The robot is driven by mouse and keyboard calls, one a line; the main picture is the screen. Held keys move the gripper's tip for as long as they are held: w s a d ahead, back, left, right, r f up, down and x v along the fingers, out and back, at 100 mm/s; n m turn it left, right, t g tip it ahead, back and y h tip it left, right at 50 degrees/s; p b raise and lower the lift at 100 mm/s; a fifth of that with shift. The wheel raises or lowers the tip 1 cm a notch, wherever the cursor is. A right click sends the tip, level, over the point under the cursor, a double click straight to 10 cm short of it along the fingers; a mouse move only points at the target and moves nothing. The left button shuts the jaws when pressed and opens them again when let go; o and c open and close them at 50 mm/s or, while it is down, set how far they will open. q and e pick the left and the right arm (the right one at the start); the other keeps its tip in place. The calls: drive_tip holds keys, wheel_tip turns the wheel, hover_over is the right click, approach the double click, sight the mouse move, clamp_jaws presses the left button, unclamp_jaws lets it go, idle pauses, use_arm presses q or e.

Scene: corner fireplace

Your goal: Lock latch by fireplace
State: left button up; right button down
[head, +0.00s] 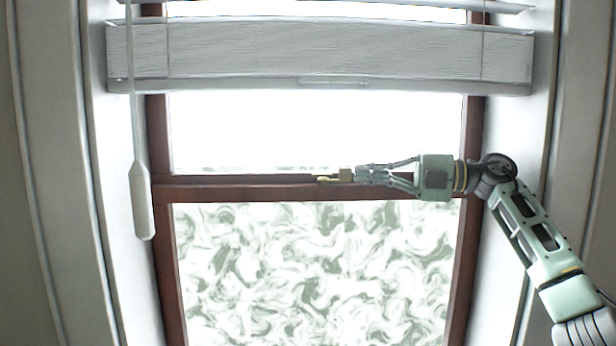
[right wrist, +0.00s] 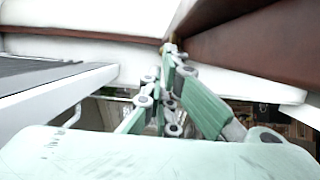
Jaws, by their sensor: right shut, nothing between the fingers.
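A small brass-coloured latch (head: 335,177) sits on the red-brown meeting rail (head: 240,191) in the middle of the window. My right gripper (head: 358,174) reaches in from the right along the rail. Its fingers are shut and empty, with the tips at the right side of the latch. I cannot tell whether they touch it. In the right wrist view the closed fingers (right wrist: 170,85) point towards the rail, and a bit of brass (right wrist: 170,48) shows just past the tips. The latch's far side is partly hidden there. My left gripper is not in view.
A white blind (head: 320,55) hangs across the upper window. Its wand (head: 142,200) hangs at the left. White window casing (head: 95,180) stands on both sides, close to my right arm on the right. The space in front of the lower patterned pane (head: 310,270) is clear.

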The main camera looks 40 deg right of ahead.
idle(0.4)
drive_tip(key=shift+r, duration=5)
